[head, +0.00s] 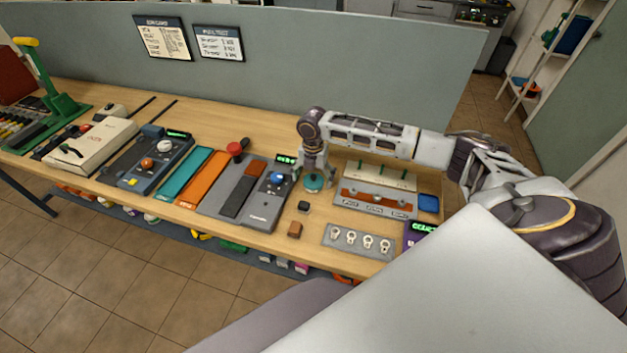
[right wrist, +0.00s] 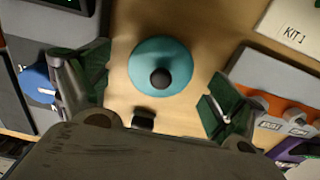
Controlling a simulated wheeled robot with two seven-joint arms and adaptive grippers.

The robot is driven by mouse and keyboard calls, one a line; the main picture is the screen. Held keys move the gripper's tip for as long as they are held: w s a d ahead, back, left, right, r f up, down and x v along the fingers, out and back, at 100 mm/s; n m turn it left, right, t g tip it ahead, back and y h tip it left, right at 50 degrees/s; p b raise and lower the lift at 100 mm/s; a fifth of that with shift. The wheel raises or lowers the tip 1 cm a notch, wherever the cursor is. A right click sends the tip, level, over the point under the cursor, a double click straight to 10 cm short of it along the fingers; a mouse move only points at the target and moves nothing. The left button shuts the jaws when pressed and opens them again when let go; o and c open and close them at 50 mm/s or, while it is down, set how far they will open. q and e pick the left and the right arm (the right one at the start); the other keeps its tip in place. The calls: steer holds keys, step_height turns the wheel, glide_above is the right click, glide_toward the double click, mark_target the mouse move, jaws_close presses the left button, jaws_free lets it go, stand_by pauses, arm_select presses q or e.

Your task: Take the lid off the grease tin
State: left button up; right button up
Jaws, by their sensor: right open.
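The grease tin (head: 314,184) stands on the wooden bench, right of the grey device with the blue knob. In the right wrist view its round teal lid (right wrist: 147,61) with a dark round knob (right wrist: 160,78) shows from above. The lid appears to be on the tin, whose sides are hidden in that view. My right gripper (head: 316,176) points down over the tin. In the right wrist view the right gripper (right wrist: 160,100) is open, with one finger on each side of the lid and gaps between them. My left gripper is not in view.
A kit tray (head: 375,203) stands right of the tin, with a plate of round metal pieces (head: 358,241) in front. A small black block (head: 304,206) and a brown block (head: 295,229) lie close by. A grey partition (head: 290,80) rises behind the bench.

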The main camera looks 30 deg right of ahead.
mark_target(313, 177)
steer(key=c, duration=0.9)
steer(key=shift+c, duration=0.2)
step_height(313, 177, up, 9)
steer(key=shift+r+b, duration=0.2)
steer(key=shift+b, duration=0.2)
steer(key=shift+r, duration=0.35)
jaws_close()
steer(key=o, duration=0.7)
jaws_free()
steer(key=shift+c, duration=0.2)
